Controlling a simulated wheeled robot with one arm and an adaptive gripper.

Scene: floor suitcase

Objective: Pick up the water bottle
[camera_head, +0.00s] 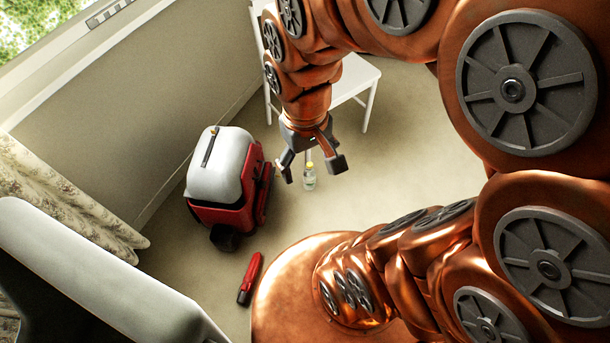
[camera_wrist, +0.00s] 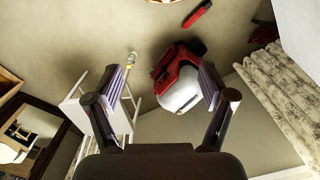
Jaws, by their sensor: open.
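The water bottle (camera_head: 309,178) is small and clear with a yellow-green label. It stands on the floor in the head view, to the right of the red and white suitcase. My gripper (camera_head: 312,168) is open and empty above the floor, and in the head view the bottle shows between its fingertips. In the wrist view my gripper's fingers (camera_wrist: 164,82) are spread wide. There the bottle (camera_wrist: 131,60) looks small and some way off, near the left fingertip. I cannot tell the exact height of the gripper over it.
The suitcase (camera_head: 217,182) stands left of the bottle, near the wall. A red tool-like object (camera_head: 249,279) lies on the floor in front of it. A white chair (camera_head: 358,78) stands behind my arm. The floor around the bottle is clear.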

